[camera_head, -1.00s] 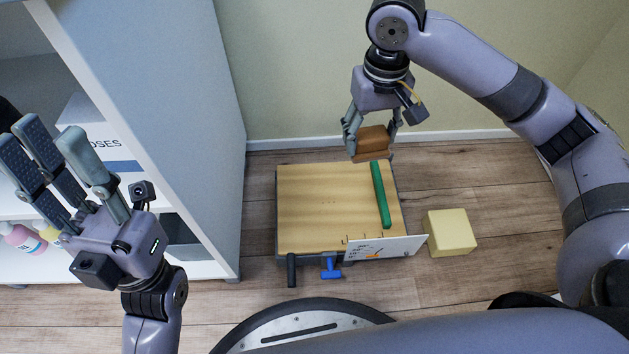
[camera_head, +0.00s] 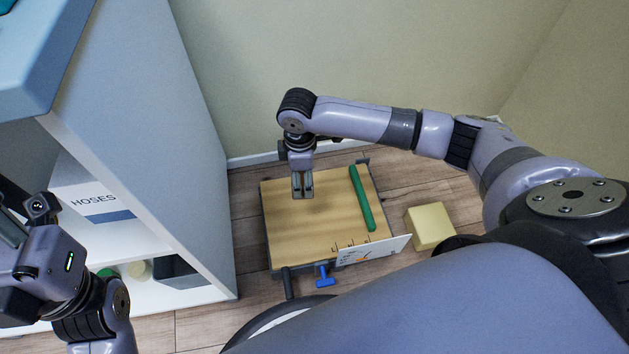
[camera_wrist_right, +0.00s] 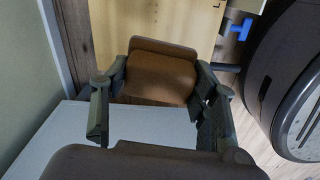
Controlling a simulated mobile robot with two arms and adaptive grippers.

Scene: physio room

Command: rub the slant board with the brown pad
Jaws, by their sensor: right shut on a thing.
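The slant board (camera_head: 300,230) is a tan wooden slab on the floor with a green bar (camera_head: 361,198) near its right side, a white scale plate at its front right corner and a blue knob (camera_head: 324,276) in front. My right gripper (camera_head: 303,192) is over the board's back left part, pointing down. In the right wrist view it is shut on the brown pad (camera_wrist_right: 160,78), which sits between its fingers. The pad is hidden in the head view, and I cannot tell whether it touches the board. My left gripper (camera_head: 12,212) is at the left edge, its fingers mostly cut off.
A white shelf unit (camera_head: 150,150) with a box marked HOSES (camera_head: 95,202) stands close on the left of the board. A pale yellow block (camera_head: 430,226) lies on the floor to the board's right. A wall is behind.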

